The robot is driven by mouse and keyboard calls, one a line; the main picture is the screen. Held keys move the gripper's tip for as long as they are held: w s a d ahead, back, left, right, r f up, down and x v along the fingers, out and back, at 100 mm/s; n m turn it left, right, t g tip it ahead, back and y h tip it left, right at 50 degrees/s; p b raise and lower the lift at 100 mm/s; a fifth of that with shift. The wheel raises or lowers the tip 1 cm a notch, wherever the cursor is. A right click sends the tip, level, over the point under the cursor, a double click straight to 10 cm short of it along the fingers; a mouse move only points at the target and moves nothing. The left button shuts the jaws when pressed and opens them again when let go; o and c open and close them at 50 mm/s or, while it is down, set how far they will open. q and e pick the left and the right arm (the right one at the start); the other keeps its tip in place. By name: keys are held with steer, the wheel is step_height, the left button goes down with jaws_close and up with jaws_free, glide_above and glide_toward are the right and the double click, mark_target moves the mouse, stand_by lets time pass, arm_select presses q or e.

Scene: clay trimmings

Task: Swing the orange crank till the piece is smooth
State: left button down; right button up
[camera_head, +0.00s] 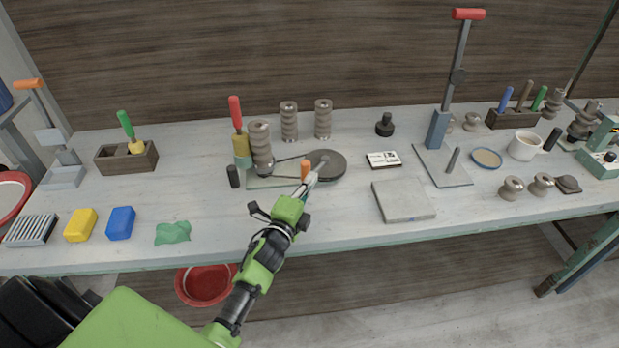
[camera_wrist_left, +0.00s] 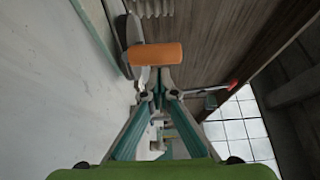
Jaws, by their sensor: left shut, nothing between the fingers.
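The orange crank handle (camera_head: 306,168) stands upright on the dark grey wheel (camera_head: 333,168) near the middle of the bench. A belt runs from the wheel to the ribbed grey clay piece (camera_head: 261,148) at its left. The piece's surface shows ridges and grooves. My left gripper (camera_head: 315,176) is shut and empty, its fingers close beside the handle. In the left wrist view the orange handle (camera_wrist_left: 157,55) lies just beyond my closed fingertips (camera_wrist_left: 156,85), not between them. Whether they touch cannot be told. My right gripper is not in view.
A red-handled tool (camera_head: 235,112) stands behind the clay piece. Two ribbed pieces (camera_head: 289,122) stand at the back. A small black cylinder (camera_head: 233,177) is left of the base; a grey slab (camera_head: 403,200) lies to the right. The bench front below the wheel is clear.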

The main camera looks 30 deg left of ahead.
mark_target(302, 173)
arm_select(q)
steer(key=shift+a, duration=0.1)
stand_by(0.3)
steer(key=shift+a+r+m+h, duration=0.1)
steer(key=shift+a+m+h, duration=0.25)
steer(key=shift+m+h, duration=0.05)
steer(key=shift+a+m+h+p, duration=0.3)
steer(key=shift+a+h+p, duration=0.15)
steer(key=shift+a+h, duration=0.2)
steer(key=shift+a, duration=0.8)
